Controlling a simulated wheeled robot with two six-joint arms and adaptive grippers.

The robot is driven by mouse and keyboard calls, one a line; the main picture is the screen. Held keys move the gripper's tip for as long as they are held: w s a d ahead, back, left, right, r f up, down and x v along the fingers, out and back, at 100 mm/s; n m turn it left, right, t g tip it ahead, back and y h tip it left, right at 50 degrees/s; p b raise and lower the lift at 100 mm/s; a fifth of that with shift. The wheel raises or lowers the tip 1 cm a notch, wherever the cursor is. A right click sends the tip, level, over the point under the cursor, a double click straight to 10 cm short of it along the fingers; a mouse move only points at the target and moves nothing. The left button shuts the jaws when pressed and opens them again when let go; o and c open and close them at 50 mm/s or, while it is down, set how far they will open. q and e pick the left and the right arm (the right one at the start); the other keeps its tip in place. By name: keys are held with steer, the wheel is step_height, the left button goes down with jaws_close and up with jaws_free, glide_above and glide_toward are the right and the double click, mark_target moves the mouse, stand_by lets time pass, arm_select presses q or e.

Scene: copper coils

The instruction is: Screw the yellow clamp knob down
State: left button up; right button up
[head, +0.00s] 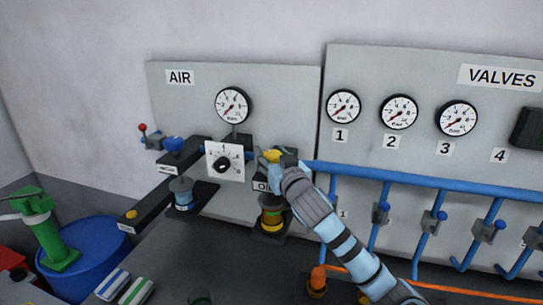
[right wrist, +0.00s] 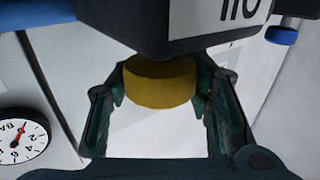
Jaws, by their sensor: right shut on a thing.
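The yellow clamp knob (right wrist: 160,84) is a short round cylinder below a dark block in the right wrist view. It sits between the two dark green fingers of my right gripper (right wrist: 160,95), which is shut on it from both sides. In the head view the knob (head: 273,155) shows as a small yellow patch at the top of the oil station, partly hidden by my right gripper (head: 268,161). The dark block carries a white label (right wrist: 218,14), cut off at the frame edge and upside down in the wrist view. My left gripper is in no view.
A white dial plate (head: 224,162) and a blue knob (head: 173,145) stand left of the oil station. Blue pipes (head: 420,181) run to the right. A gauge (right wrist: 20,138) shows in the wrist view. A blue drum (head: 95,250) and green pump (head: 48,230) stand at left.

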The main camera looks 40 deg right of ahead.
steer(key=shift+m+g+h, duration=0.3)
steer(key=shift+m+h, duration=0.2)
steer(key=shift+h, duration=0.2)
steer(key=shift+m+g+h, duration=0.4)
steer(key=shift+m+h, duration=0.3)
steer(key=shift+h, duration=0.2)
steer(key=shift+f+m+g+h, duration=0.15)
steer(key=shift+m+g+h, duration=0.6)
steer(key=shift+h, duration=0.25)
steer(key=m+g+h+b, duration=0.3)
steer(key=shift+f+g+h, duration=0.15)
steer(key=shift+g+h, duration=0.1)
steer(key=shift+h, duration=0.05)
steer(key=shift+r+m+g+h+b, duration=0.2)
steer(key=shift+m+g+h+b, duration=0.95)
steer(key=shift+g+b, duration=0.45)
steer(key=o, duration=1.2)
steer(key=shift+r, duration=0.1)
